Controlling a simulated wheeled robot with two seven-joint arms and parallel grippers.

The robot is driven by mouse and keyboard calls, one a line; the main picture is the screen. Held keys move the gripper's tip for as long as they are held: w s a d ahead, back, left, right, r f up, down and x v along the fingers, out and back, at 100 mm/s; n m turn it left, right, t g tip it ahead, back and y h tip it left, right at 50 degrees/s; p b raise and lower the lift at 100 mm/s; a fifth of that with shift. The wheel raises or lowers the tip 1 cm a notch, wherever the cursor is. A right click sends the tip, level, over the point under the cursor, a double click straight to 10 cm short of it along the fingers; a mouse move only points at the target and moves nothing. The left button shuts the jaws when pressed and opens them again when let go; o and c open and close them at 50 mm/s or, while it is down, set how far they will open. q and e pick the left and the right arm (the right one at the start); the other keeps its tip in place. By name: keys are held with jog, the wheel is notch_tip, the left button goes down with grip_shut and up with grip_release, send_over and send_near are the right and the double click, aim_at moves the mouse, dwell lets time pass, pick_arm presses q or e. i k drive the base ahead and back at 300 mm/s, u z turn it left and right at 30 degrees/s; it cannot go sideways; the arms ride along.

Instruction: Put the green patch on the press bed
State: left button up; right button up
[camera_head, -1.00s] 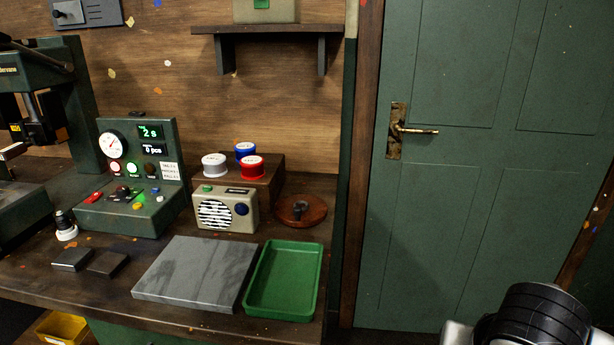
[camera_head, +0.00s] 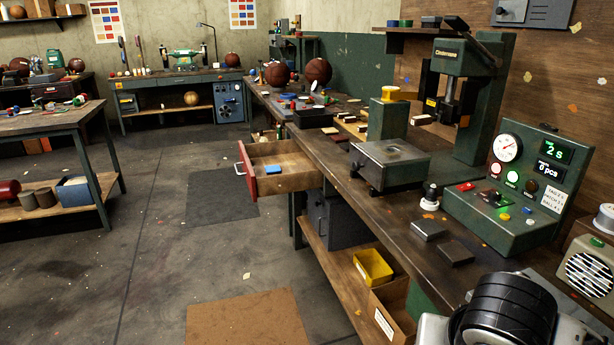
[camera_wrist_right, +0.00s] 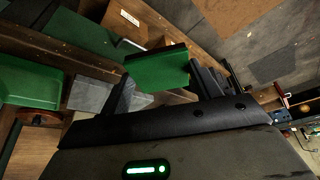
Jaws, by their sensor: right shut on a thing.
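In the right wrist view my right gripper (camera_wrist_right: 165,90) is shut on the green patch (camera_wrist_right: 158,68), a flat green piece held between the two dark fingers. In the head view part of my right arm shows at the bottom right, but its gripper and the patch are out of that view. The press (camera_head: 462,75) stands at the back right of the bench. Its bed (camera_head: 390,153), a grey flat-topped block, sits in front of the press column, and no green patch shows on it. My left gripper is in neither view.
A green control box (camera_head: 515,190) and two small dark blocks (camera_head: 428,230) are right of and nearer than the bed. A pulled-out drawer (camera_head: 285,165) juts out at the bench's left side. In the wrist view a green tray (camera_wrist_right: 30,82) lies at the left.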

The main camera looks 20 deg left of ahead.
aim_at(391, 148)
jog(key=u, duration=0.75)
jog(key=i, duration=0.55)
